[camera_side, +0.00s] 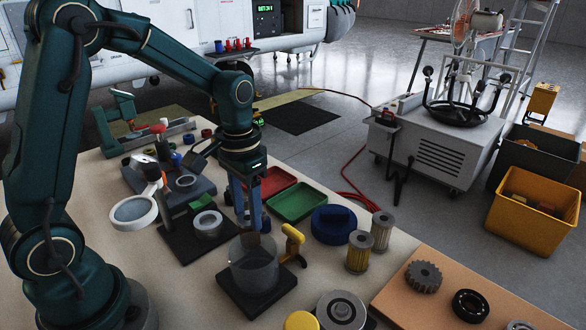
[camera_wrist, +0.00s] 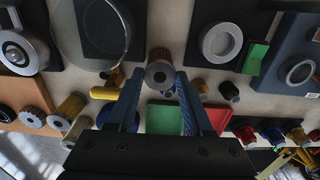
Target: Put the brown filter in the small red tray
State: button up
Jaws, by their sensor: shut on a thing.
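My gripper (camera_side: 249,226) is shut on the brown filter (camera_wrist: 160,66), a short brown cylinder with a grey metal end ring. In the side view only a small brown part of the filter (camera_side: 254,239) shows, just over the rim of the glass jar. In the wrist view it sits between my fingertips (camera_wrist: 157,78), apart from the jar. The small red tray (camera_side: 268,182) lies behind my fingers in the side view, partly hidden by them. It appears empty. The red tray (camera_wrist: 213,117) also shows beside my finger in the wrist view.
A green tray (camera_side: 297,203) lies beside the red one. The glass jar (camera_side: 252,272) stands on a black base near my gripper. A yellow tool (camera_side: 292,243), a blue round part (camera_side: 333,225) and two brass-coloured filters (camera_side: 382,230) stand to the right. A magnifier (camera_side: 133,212) stands left.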

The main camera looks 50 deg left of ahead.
aim_at(248, 217)
jog(key=shift+f, duration=0.1)
jog(key=o, duration=1.3)
jog(key=shift+c, duration=0.2)
notch_tip(248, 217, up, 11)
jog(key=s+d+t, duration=0.4)
jog(key=s+t, duration=0.1)
jog(key=s, duration=0.5)
jog(key=shift+s+f, duration=0.3)
jog(key=shift+f, duration=0.1)
jog(key=shift+o, duration=0.3)
jog(key=shift+s+f+t, duration=0.3)
jog(key=shift+f, duration=0.05)
